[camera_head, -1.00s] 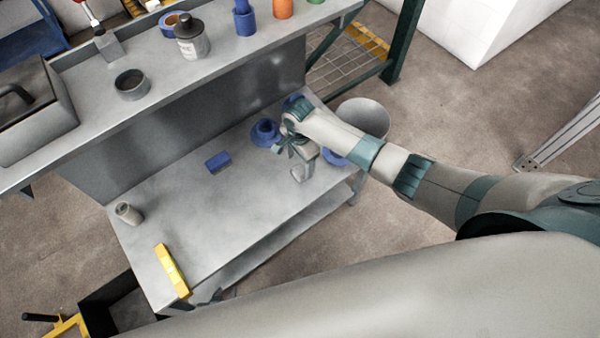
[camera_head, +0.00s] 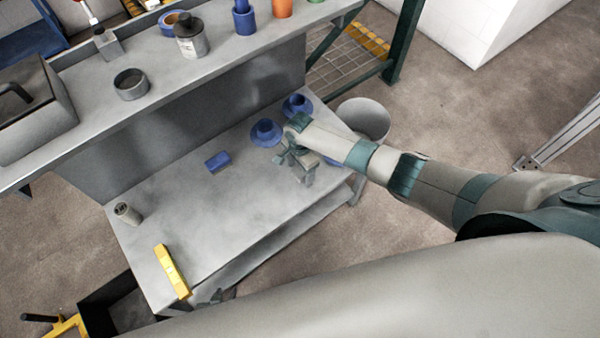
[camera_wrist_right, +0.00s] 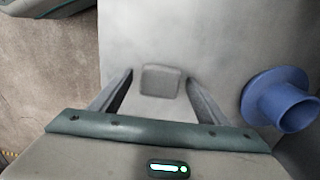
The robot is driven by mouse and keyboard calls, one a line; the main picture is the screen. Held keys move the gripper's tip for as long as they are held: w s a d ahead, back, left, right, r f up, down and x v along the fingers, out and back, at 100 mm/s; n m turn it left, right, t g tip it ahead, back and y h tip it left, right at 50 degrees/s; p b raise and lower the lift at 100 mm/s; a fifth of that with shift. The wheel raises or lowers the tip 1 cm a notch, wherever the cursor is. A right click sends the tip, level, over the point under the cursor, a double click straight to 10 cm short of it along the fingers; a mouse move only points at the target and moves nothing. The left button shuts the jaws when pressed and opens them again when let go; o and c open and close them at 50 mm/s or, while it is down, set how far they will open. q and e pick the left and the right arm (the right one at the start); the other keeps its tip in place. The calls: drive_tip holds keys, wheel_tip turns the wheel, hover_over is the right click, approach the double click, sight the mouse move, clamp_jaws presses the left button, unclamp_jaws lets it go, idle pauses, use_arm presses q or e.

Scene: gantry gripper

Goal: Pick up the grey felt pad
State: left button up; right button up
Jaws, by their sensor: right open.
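The grey felt pad (camera_wrist_right: 160,80) is a small rounded square lying on the grey table. In the right wrist view it appears between the two fingers of my open right gripper (camera_wrist_right: 160,77), with clear gaps on both sides. I cannot tell how high the fingers are above it. In the head view my right gripper (camera_head: 290,160) is over the right part of the lower tabletop, and I cannot make out the pad there. A dark part of what looks like my left gripper (camera_head: 214,297) shows at the table's front edge; its fingers are unclear.
A blue flanged part (camera_wrist_right: 285,100) stands right of the gripper. Another blue flanged part (camera_head: 297,106) is behind. A blue block (camera_head: 217,161), a grey cylinder (camera_head: 127,213) and a yellow bar (camera_head: 172,271) lie farther left. The raised shelf (camera_head: 190,80) borders the back.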

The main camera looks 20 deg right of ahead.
drive_tip(key=shift+c, duration=0.6)
drive_tip(key=c, duration=1.1)
drive_tip(key=shift+r, duration=0.1)
